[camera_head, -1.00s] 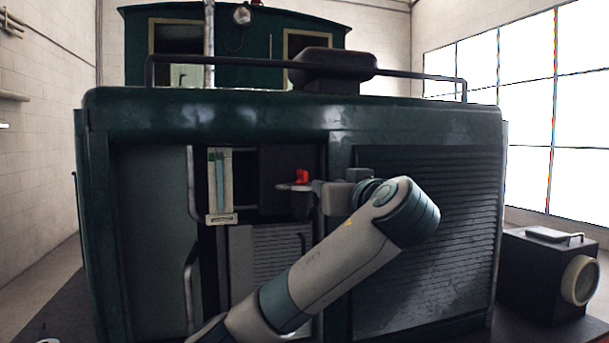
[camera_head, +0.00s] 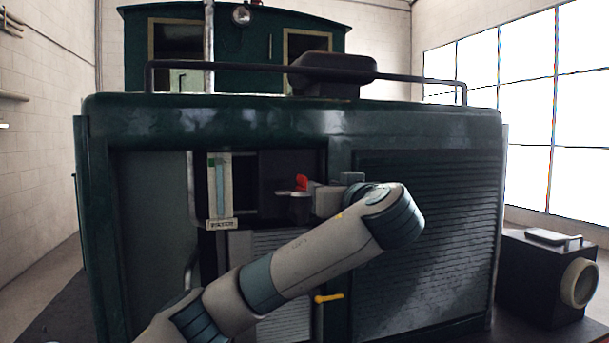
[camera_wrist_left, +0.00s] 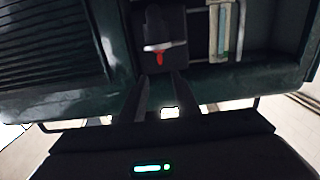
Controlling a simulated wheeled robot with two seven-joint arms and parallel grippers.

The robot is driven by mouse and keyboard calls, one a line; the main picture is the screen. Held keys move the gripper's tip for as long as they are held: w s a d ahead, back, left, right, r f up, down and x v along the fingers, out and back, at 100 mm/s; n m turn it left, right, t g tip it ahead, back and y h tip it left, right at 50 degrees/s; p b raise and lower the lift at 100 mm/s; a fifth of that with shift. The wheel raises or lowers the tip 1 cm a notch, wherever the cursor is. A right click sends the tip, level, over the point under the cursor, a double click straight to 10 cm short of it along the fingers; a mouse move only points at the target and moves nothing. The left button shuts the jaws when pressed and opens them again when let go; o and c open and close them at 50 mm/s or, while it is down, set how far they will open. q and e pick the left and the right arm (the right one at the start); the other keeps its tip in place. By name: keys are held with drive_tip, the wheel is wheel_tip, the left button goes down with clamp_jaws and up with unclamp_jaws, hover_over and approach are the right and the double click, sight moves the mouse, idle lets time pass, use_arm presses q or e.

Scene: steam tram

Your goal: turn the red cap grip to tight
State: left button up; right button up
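The red cap grip (camera_head: 301,182) shows small in the head view, above a grey round fitting (camera_head: 291,194) inside the tram's open front bay. The grip lies just beyond the fingertips, roughly in line with the gap, and I see no contact. In the head view my left gripper (camera_head: 312,193) is just right of the grip, partly hidden by its wrist. My right gripper is out of view.
A gauge panel (camera_head: 219,190) stands left of the grip in the bay. A louvred panel (camera_head: 430,240) closes the right side. A yellow lever (camera_head: 328,298) shows below my arm. A dark box with a lamp (camera_head: 545,270) stands at the right.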

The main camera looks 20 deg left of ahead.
sight(306, 178)
use_arm(q)
drive_tip(key=p+x, duration=0.7)
drive_tip(key=x, duration=0.6)
drive_tip(key=shift+s+r, duration=0.1)
drive_tip(key=shift+r, duration=0.1)
drive_tip(key=shift+p+x, duration=0.6)
drive_tip(key=shift+x, duration=0.25)
drive_tip(key=shift+f, duration=0.2)
clamp_jaws()
